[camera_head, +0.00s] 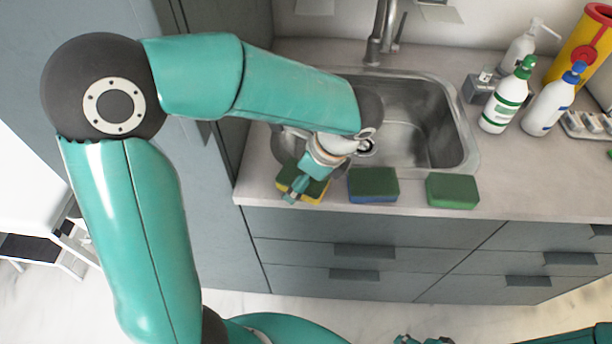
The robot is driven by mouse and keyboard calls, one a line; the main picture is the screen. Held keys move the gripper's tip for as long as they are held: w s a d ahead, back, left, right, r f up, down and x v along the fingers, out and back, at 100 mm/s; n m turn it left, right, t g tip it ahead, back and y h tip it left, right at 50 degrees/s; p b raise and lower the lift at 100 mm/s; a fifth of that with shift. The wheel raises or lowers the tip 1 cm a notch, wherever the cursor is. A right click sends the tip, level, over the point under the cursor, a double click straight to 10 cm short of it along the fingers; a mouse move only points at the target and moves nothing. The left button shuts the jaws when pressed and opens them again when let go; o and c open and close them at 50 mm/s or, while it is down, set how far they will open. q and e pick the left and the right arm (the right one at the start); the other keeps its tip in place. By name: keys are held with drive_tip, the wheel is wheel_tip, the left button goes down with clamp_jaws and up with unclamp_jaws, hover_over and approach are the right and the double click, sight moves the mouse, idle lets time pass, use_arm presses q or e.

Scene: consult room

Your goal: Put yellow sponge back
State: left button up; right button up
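The yellow sponge (316,193), with a dark green top, lies at the counter's front edge, left of the other sponges. My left gripper (294,190) points down over it and covers part of it. I cannot tell whether the fingers touch the sponge or are closed on it. A blue sponge (373,195) with a green top lies to its right. A green sponge (453,192) lies further right. Only the top of my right gripper (423,341) shows at the bottom edge, low in front of the drawers, and its fingers are unclear.
A steel sink (447,118) with a tap (381,35) lies behind the sponges. White bottles (501,103), (553,100) and a yellow bin (590,45) stand at the right. Bare counter (530,185) lies right of the green sponge. A tall grey cabinet stands at the left.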

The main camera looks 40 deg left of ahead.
use_arm(q)
drive_tip(key=shift+r, duration=0.1)
drive_tip(key=shift+w+d+r+p, duration=0.15)
drive_tip(key=shift+r+p, duration=0.15)
drive_tip(key=shift+r, duration=0.3)
drive_tip(key=v, duration=1.1)
drive_tip(key=shift+r+p, duration=0.25)
drive_tip(key=shift+p, duration=0.05)
